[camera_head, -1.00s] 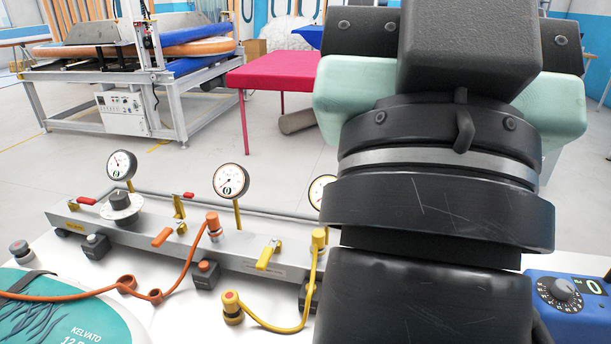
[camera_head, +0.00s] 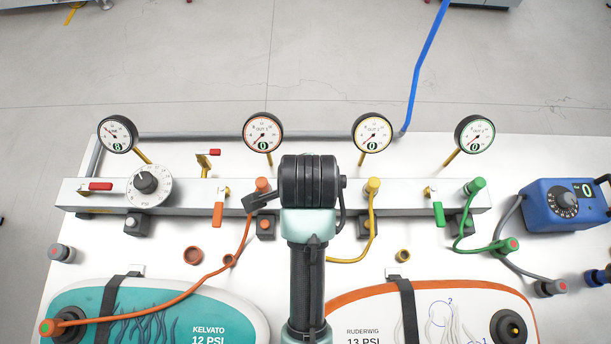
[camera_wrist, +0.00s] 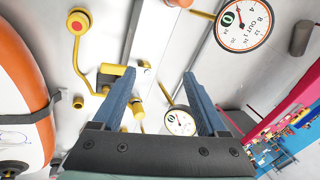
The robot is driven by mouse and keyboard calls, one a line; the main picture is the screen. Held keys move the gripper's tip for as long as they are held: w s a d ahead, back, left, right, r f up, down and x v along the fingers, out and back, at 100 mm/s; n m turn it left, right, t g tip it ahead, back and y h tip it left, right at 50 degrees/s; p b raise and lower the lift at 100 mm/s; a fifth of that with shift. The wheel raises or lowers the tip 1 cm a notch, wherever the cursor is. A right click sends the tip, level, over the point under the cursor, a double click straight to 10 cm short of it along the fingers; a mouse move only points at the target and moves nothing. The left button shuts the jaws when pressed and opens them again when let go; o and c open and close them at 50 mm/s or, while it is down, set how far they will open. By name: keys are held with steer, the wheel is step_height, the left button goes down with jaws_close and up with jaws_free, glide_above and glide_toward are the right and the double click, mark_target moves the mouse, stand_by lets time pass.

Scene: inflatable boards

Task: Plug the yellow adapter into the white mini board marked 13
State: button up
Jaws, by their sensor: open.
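The yellow adapter (camera_wrist: 78,22), a yellow plug with a red top, lies at the upper left of the wrist view on its yellow hose. In the head view the hose (camera_head: 371,225) runs from the rail, and its adapter end is hidden behind my arm. The white mini board (camera_head: 445,303), orange-rimmed and marked RUDERWIG 13 PSI, lies at the lower right, with its black valve (camera_head: 511,328) near the right end. Its orange edge shows in the wrist view (camera_wrist: 22,75). My gripper (camera_wrist: 157,73) is open and empty, with the adapter outside its fingers to the left.
A metal rail (camera_head: 335,192) with gauges and levers crosses the table. An orange hose (camera_head: 190,287) leads to the teal board (camera_head: 165,310). A green adapter (camera_head: 508,245), a loose yellow ring (camera_head: 403,256) and a blue box (camera_head: 567,205) are at the right.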

steer(key=s+f+m+g+p, duration=0.2)
steer(key=s+f+m+g, duration=0.15)
steer(key=s, duration=0.55)
steer(key=shift+n+g, duration=0.25)
steer(key=shift+g, duration=0.2)
steer(key=f, duration=0.4)
steer(key=s+f, duration=0.1)
steer(key=f, duration=0.1)
steer(key=shift+d+f+p, duration=0.15)
steer(key=shift+f+p, duration=0.15)
steer(key=shift+p, duration=0.1)
steer(key=shift+w+a+f+p, duration=0.1)
steer(key=shift+f+p, duration=0.15)
steer(key=shift+f, duration=1.2)
steer(key=shift+a+f+p, duration=0.1)
steer(key=shift+f+p, duration=0.15)
steer(key=shift+f, duration=1.15)
steer(key=shift+c, duration=0.3)
jaws_close()
